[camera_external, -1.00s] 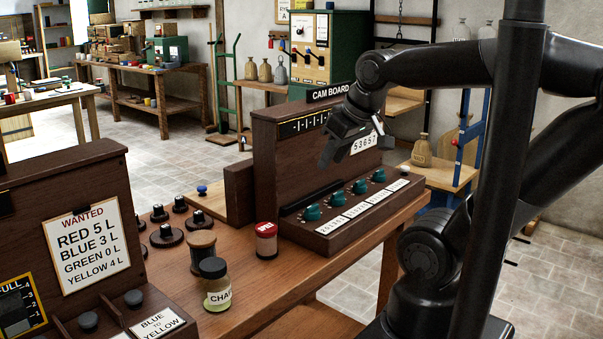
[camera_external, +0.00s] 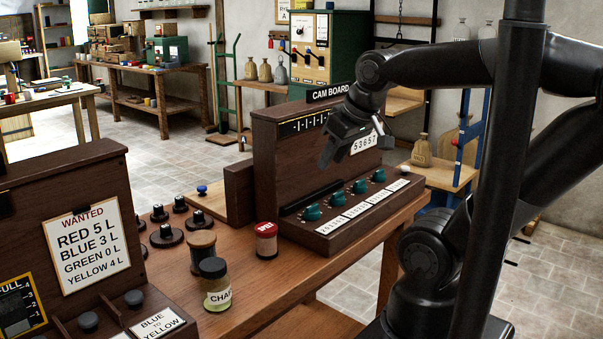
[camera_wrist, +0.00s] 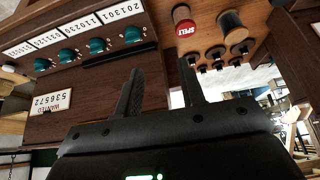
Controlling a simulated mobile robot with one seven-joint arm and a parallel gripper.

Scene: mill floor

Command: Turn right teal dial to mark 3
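The dark wooden cam board (camera_external: 268,165) stands on the bench with a row of several teal dials along its sloped front. The right teal dial (camera_external: 379,176) is at the far right of that row. In the wrist view the board is upside down, and this dial (camera_wrist: 41,64) is the leftmost teal one. Number cards lie in front of the dials; the mark it points to is too small to read. My gripper (camera_external: 334,160) hangs above the row, left of the right dial and touching nothing. In the wrist view its two fingers (camera_wrist: 161,66) are apart and empty.
A number plate (camera_external: 364,144) is on the board's upright face, partly behind my gripper. A red-lidded jar (camera_external: 266,240), a spool (camera_external: 203,251) and a labelled jar (camera_external: 215,285) stand left of the board. A white knob (camera_external: 405,169) is beyond the right dial.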

